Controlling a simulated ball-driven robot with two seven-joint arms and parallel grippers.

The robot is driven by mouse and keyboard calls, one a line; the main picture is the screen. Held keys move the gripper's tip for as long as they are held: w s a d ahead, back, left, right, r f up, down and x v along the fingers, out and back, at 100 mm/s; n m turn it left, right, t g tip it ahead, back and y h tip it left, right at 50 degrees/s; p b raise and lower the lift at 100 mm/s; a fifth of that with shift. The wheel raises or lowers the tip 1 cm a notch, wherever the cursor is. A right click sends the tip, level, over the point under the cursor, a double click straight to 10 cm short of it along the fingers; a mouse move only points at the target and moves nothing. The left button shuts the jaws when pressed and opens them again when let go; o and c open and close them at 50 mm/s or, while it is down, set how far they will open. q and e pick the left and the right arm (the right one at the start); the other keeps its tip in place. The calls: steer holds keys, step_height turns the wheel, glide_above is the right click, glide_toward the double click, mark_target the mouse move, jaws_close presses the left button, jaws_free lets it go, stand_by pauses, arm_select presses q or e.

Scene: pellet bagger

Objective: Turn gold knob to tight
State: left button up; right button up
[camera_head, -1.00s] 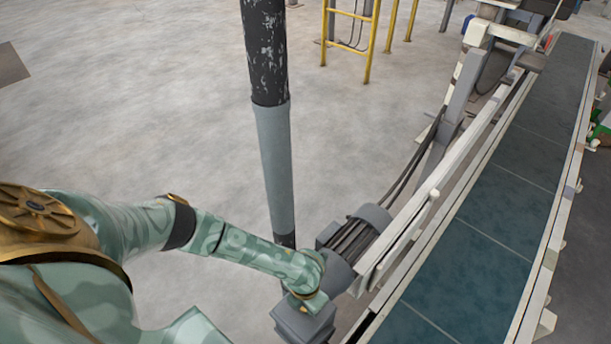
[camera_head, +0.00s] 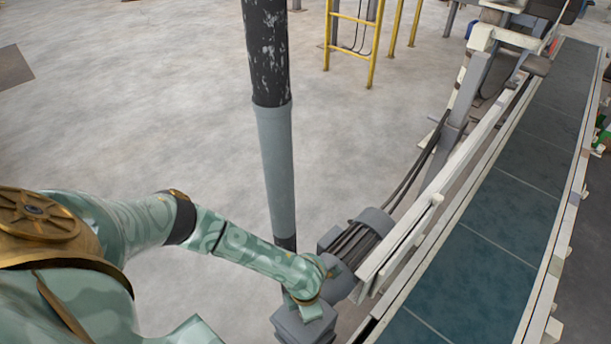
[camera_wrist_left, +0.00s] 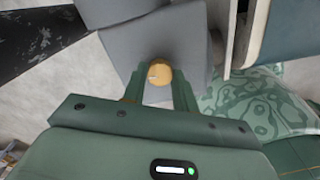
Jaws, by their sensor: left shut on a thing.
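The gold knob (camera_wrist_left: 158,75) is a small round cap on a grey box-shaped housing (camera_wrist_left: 142,42) in the left wrist view. My left gripper (camera_wrist_left: 157,84) has its two green fingers on either side of the knob and is shut on it. A small pale mark shows on the knob's face. In the head view, my left wrist is over the grey housing (camera_head: 303,328) at the motor, and it hides the knob and the fingers there. My right gripper is in neither view.
A ribbed grey motor (camera_head: 357,240) sits beside the housing, against the pale conveyor rail (camera_head: 430,205). The dark green conveyor belt (camera_head: 500,225) runs up the right side. A grey post (camera_head: 277,170) stands behind my left forearm.

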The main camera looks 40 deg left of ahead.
arm_select(q)
steer(key=o, duration=1)
steer(key=shift+c, duration=0.2)
step_height(320, 180, up, 16)
steer(key=p, duration=0.7)
steer(key=shift+r+p, duration=0.15)
steer(key=shift+p, duration=0.15)
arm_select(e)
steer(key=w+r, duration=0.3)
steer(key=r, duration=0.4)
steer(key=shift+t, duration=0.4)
